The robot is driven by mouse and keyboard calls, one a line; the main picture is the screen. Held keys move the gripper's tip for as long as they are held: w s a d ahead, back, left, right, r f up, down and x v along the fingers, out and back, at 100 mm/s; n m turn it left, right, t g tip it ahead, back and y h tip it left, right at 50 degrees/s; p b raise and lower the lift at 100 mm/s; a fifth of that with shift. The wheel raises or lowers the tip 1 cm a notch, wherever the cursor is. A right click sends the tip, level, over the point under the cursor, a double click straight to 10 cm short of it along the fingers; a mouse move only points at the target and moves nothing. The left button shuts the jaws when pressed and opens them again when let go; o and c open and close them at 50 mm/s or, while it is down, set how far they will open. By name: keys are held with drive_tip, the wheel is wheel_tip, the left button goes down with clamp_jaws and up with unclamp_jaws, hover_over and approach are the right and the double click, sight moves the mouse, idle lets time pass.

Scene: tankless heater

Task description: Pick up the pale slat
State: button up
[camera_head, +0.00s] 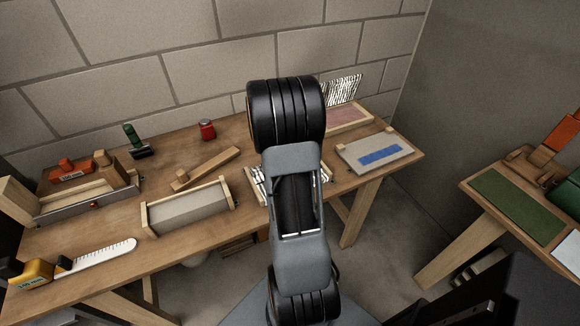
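I cannot tell for certain which piece is the pale slat. A light-brown wooden strip (217,165) lies at an angle on the middle of the workbench, with a small wooden block at its near left end. A long white piece with a toothed-looking edge (105,252) lies at the bench's front left. My arm stands upright in front of the bench's right half and hides part of it. My gripper does not show, so I cannot see what it holds.
The wooden workbench (170,148) runs along a block wall. A wood-ended grey box (190,208), a yellow tape measure (33,273), a red jar (207,130) and a board with a blue strip (352,151) stand on it. Another table (480,210) is at right.

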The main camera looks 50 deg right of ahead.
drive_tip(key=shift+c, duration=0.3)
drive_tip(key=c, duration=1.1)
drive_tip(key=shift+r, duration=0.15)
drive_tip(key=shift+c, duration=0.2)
